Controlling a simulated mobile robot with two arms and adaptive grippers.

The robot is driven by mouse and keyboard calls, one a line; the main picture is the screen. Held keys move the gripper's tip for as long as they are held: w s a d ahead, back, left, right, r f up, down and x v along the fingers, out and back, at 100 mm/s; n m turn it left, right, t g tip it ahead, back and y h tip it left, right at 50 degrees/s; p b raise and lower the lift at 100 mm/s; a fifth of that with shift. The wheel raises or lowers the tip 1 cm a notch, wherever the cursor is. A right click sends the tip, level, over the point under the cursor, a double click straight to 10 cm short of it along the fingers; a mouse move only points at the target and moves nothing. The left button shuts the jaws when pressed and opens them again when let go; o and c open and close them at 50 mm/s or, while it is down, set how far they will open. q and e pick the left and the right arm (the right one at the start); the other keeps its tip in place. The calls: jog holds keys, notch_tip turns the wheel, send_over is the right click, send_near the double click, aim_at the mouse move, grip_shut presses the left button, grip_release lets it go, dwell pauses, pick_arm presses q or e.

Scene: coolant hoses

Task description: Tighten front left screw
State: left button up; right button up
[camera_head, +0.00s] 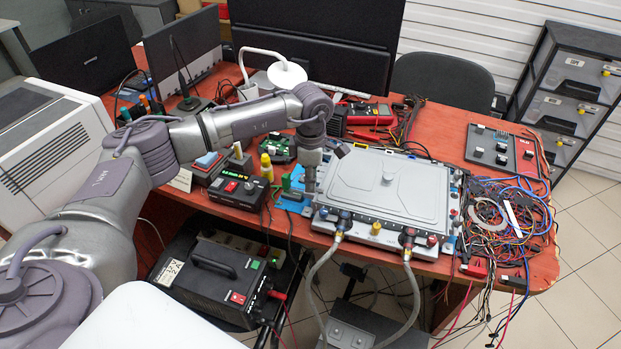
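The grey metal coolant unit (388,187) with a raised lid sits near the table's front edge. Colored fittings line its front side, and two grey hoses (405,290) hang down from there. The front left screw is too small to make out. My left gripper (309,178) points down beside the unit's left edge, above a blue holder (293,203). Its fingers are small and dark against the clutter, so I cannot tell whether they are open or hold anything. A green-handled tool (286,183) stands just left of it. My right gripper is not in view.
A black power supply (238,190) and a yellow-topped tool (266,167) stand left of the unit. A red multimeter (371,113) lies behind it. Tangled cables (505,215) cover the table to its right. A lamp and monitors stand at the back.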

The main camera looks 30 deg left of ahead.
pick_arm(q)
jog(key=shift+o, duration=1.3)
notch_tip(320, 180, up, 12)
jog(key=shift+f, duration=0.1)
